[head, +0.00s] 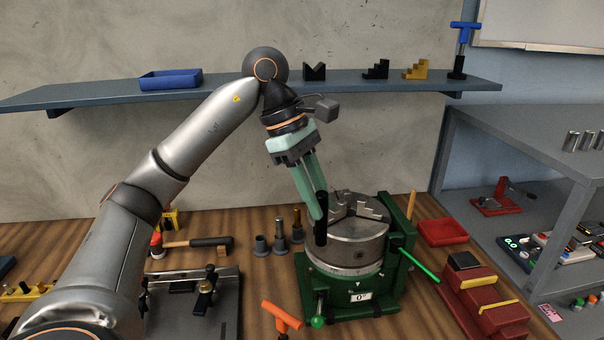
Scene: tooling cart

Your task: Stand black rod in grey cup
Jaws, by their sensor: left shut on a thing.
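My left gripper (316,208) is shut on a black rod (320,234). The rod is close to upright and shows in front of the round chuck on the green rotary table; I cannot tell if it touches it. A grey cup (262,246) stands on the wooden bench to the left of the green table, with no rod seen in it. Two similar grey cups stand beside it: the middle one (280,243) holds a grey rod, the right one (298,235) a brass-coloured rod. My right gripper is not in view.
The green rotary table (345,300) with its chuck (355,245) stands just right of the cups. A hammer (205,243) lies to their left. An orange-handled tool (282,315) is in front. A blue shelf (220,88) runs behind my arm. Red blocks (485,300) sit at right.

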